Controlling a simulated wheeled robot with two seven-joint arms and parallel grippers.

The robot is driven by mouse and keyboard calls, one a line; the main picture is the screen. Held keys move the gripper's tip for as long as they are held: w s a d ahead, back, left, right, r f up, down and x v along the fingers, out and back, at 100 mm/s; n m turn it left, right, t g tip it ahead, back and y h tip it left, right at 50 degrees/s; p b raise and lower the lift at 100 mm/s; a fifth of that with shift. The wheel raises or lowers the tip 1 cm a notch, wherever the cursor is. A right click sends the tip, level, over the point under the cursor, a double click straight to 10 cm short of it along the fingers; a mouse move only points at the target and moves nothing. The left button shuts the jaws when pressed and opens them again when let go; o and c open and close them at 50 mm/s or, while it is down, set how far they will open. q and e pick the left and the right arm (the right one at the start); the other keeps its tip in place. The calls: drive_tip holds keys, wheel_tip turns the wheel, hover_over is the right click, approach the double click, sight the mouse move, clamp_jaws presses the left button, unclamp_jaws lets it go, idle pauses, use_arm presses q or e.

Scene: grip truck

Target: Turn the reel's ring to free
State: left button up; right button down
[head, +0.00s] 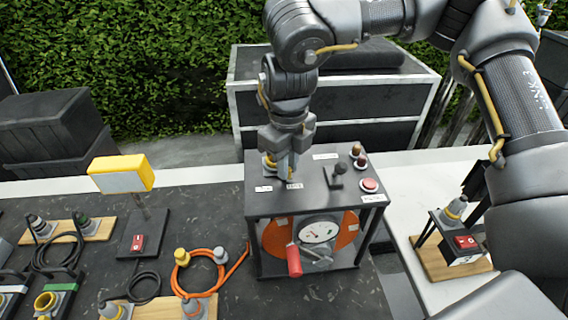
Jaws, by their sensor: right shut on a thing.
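The reel (258,213) is a dark frame box with a flat top plate, an orange drum inside, a round white gauge and a red crank handle (294,261) on its front. My right gripper (282,172) points down at the left part of the top plate and is shut on the ring (267,162). Only a yellowish bit of the ring shows; the fingers hide most of it, so its setting cannot be read. Small white labels lie around it, too small to read. My left gripper is not in view.
A yellow-topped lamp (121,174), an orange cable (205,288) and plugs on wooden boards lie left. A switch box (465,245) stands right. A dark case is behind.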

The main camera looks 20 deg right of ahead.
drive_tip(key=shift+d+n, duration=0.1)
drive_tip(key=shift+n, duration=0.2)
idle(0.4)
drive_tip(key=c, duration=1.4)
unclamp_jaws()
drive_tip(key=shift+w, duration=0.1)
drive_tip(key=shift+r, duration=0.15)
wheel_tip(320, 180, up, 10)
drive_tip(key=shift+r+b, duration=0.25)
drive_tip(key=shift+b, duration=0.65)
